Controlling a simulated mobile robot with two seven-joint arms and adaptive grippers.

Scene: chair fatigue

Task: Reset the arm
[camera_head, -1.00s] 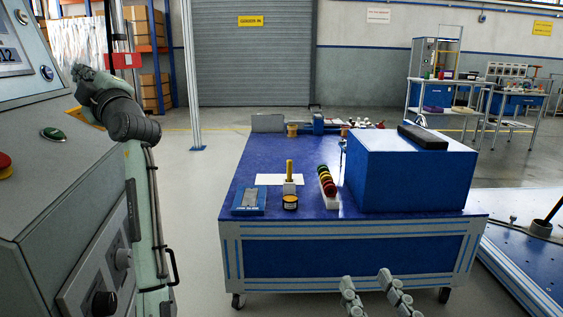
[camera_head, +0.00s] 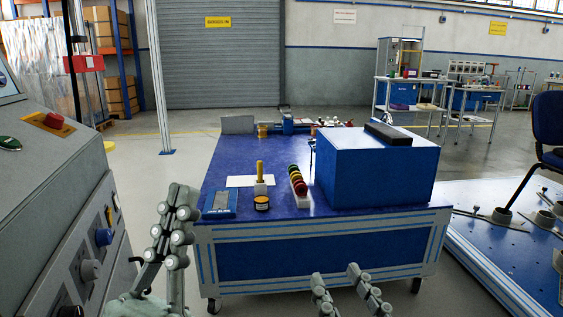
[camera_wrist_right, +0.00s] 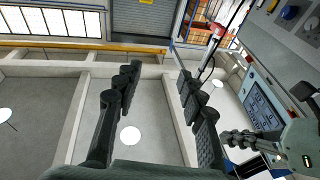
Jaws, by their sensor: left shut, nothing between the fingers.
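My left gripper (camera_head: 178,205) stands upright at the lower left of the head view, its jointed grey fingers closed together with nothing between them. It is between the grey control console (camera_head: 60,190) and the blue table (camera_head: 222,180), apart from the table in the picture. It also shows at the right of the right wrist view (camera_wrist_right: 240,138). My right gripper (camera_head: 335,280) is at the bottom edge of the head view, in front of the table. Its two fingers are spread and empty, as the right wrist view (camera_wrist_right: 156,78) also shows.
On the table are a large blue box (camera_head: 375,172), a row of coloured rings (camera_head: 297,180), a yellow peg (camera_head: 260,172) and a small blue tray (camera_head: 219,205). A blue workbench (camera_head: 490,235) with fixtures and a chair (camera_head: 548,120) stand at the right. Floor between console and table is open.

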